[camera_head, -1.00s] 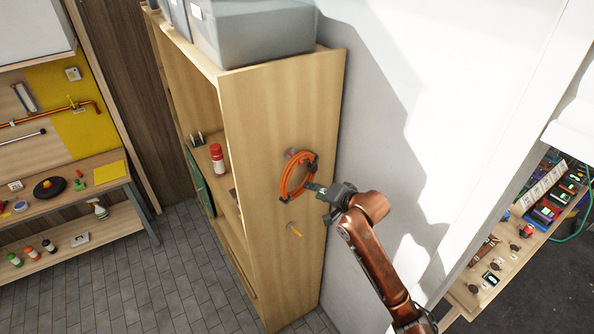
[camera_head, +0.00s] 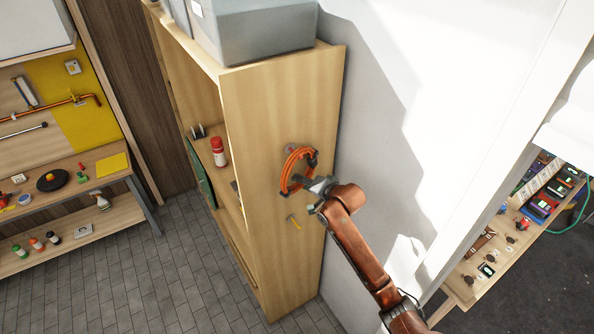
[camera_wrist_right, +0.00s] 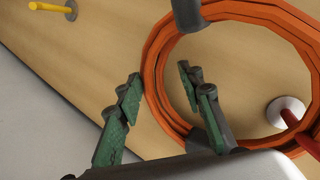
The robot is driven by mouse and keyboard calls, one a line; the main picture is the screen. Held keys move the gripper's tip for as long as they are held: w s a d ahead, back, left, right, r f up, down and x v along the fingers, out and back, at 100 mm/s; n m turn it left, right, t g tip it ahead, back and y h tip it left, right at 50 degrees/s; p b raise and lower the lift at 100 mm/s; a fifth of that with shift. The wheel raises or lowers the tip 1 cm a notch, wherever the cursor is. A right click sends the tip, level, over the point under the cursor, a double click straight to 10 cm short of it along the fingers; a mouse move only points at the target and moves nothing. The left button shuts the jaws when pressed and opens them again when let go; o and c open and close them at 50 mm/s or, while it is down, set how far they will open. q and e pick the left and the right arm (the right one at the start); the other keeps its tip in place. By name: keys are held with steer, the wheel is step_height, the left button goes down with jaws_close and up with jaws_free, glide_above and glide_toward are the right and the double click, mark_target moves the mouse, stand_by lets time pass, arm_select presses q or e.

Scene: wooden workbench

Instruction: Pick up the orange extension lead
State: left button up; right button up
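The orange extension lead (camera_head: 289,168) is a coiled loop hanging from a peg on the side panel of the wooden shelf unit. In the right wrist view the coil (camera_wrist_right: 158,88) fills the upper right, and a red peg with a white disc (camera_wrist_right: 287,107) shows inside the loop. My right gripper (camera_head: 303,181) is at the coil's lower right. In the wrist view its green-padded fingers (camera_wrist_right: 160,105) are apart, one outside the loop and one in front of its opening, with the coil's band between them. My left gripper is not in view.
A yellow hook (camera_head: 294,222) sticks out of the panel below the coil. A white wall (camera_head: 385,130) stands close on the right. The shelf unit (camera_head: 285,100) carries grey bins (camera_head: 260,35) on top and a red can (camera_head: 218,152) inside.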

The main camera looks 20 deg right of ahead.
jaws_close()
steer(key=shift+r, duration=0.2)
stand_by(0.6)
